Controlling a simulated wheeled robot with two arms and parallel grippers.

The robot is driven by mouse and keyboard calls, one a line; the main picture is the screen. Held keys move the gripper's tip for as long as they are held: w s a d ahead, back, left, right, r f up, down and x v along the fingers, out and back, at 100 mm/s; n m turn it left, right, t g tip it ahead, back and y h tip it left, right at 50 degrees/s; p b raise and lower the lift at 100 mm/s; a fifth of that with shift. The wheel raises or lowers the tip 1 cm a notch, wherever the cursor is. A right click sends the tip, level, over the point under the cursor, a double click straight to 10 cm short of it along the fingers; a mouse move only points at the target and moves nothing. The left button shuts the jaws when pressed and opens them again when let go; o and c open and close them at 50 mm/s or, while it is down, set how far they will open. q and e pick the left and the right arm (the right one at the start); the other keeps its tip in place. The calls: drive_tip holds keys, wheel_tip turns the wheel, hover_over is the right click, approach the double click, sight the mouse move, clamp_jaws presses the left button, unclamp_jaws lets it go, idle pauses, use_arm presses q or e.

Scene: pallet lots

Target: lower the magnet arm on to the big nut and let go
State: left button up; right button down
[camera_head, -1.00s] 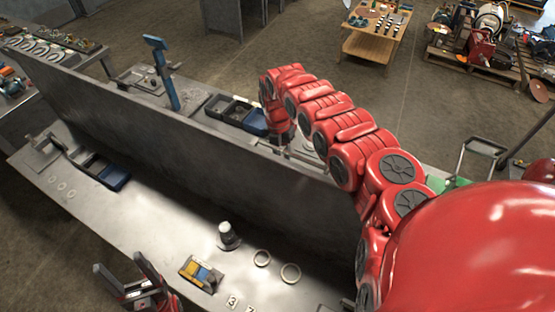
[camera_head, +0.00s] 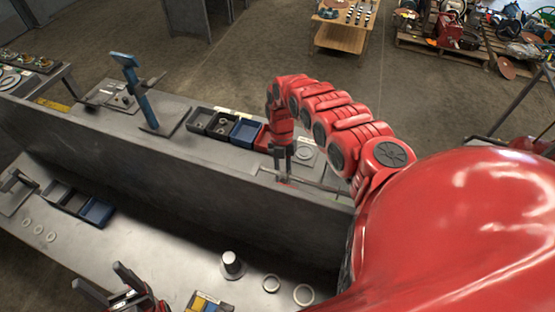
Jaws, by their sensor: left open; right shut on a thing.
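My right arm reaches in from the right over the grey divider, and its gripper (camera_head: 283,176) points down on the far bench. It is shut on a thin grey bar (camera_head: 325,185), which looks like the magnet arm. The bar lies about level across the fingers, and its right end runs behind my arm. I cannot make out the big nut for certain; the area below the gripper is partly hidden by the divider and my arm. My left gripper (camera_head: 106,286) is open and empty above the near bench at lower left.
The divider (camera_head: 170,180) splits the benches. A blue post (camera_head: 136,90) on a dark base and a row of small bins (camera_head: 243,131) stand on the far bench. On the near bench are a white-topped cylinder (camera_head: 232,264), rings (camera_head: 303,294) and a yellow-and-blue tray (camera_head: 208,304).

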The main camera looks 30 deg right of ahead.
drive_tip(key=shift+s+d+f, duration=0.15)
drive_tip(key=shift+f, duration=0.1)
drive_tip(key=c, duration=1)
unclamp_jaws()
drive_tip(key=shift+c, duration=0.2)
drive_tip(key=o, duration=0.4)
drive_tip(key=shift+d, duration=0.1)
drive_tip(key=shift+c, duration=0.2)
drive_tip(key=shift+r, duration=0.25)
drive_tip(key=b+v, duration=0.4)
drive_tip(key=v, duration=0.7)
drive_tip(key=shift+w+r, duration=0.25)
